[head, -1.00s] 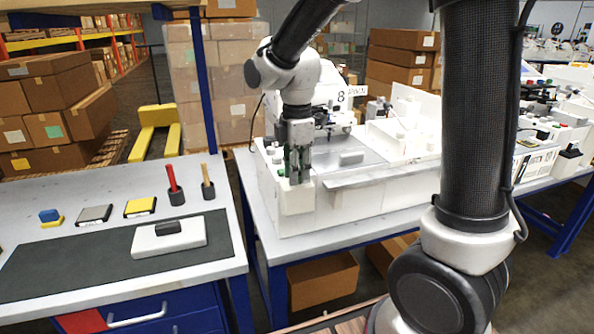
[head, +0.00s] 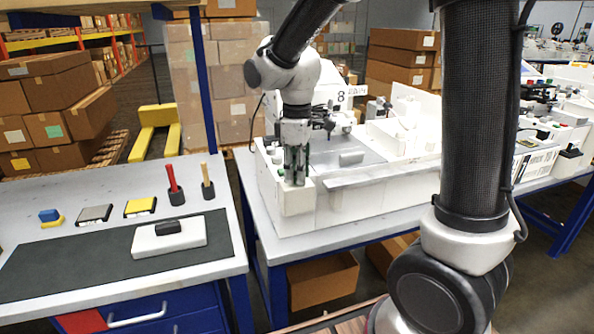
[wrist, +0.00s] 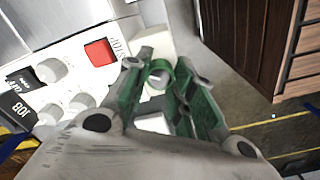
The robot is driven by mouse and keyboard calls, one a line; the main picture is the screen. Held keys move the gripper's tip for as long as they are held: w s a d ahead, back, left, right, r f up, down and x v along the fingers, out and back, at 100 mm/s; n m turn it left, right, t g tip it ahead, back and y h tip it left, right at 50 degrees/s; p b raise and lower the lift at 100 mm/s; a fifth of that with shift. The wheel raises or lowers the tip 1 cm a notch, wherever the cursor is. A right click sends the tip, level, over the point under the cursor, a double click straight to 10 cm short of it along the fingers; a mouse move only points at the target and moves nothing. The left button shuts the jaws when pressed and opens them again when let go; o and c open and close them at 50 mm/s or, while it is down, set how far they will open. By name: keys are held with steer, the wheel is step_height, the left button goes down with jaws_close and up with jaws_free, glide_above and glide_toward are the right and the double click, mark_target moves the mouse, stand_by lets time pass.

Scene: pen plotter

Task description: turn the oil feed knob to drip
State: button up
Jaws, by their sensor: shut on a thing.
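My gripper (head: 296,180) points down at the front left corner of the white plotter (head: 350,195).
A dark display reading 108 (wrist: 20,112) is at the panel's left. The workbench (head: 215,255) at left holds a white block (head: 168,238) and tools. Cardboard boxes (head: 322,280) stand under the plotter's table. The plotter's raised parts lie behind my gripper.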

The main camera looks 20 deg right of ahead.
steer(key=m, duration=0.5)
steer(key=shift+m, duration=0.3)
steer(key=m, duration=0.5)
steer(key=shift+m, duration=0.4)
steer(key=o, duration=1.1)
steer(key=shift+c, duration=0.2)
step_height(320, 180, up, 12)
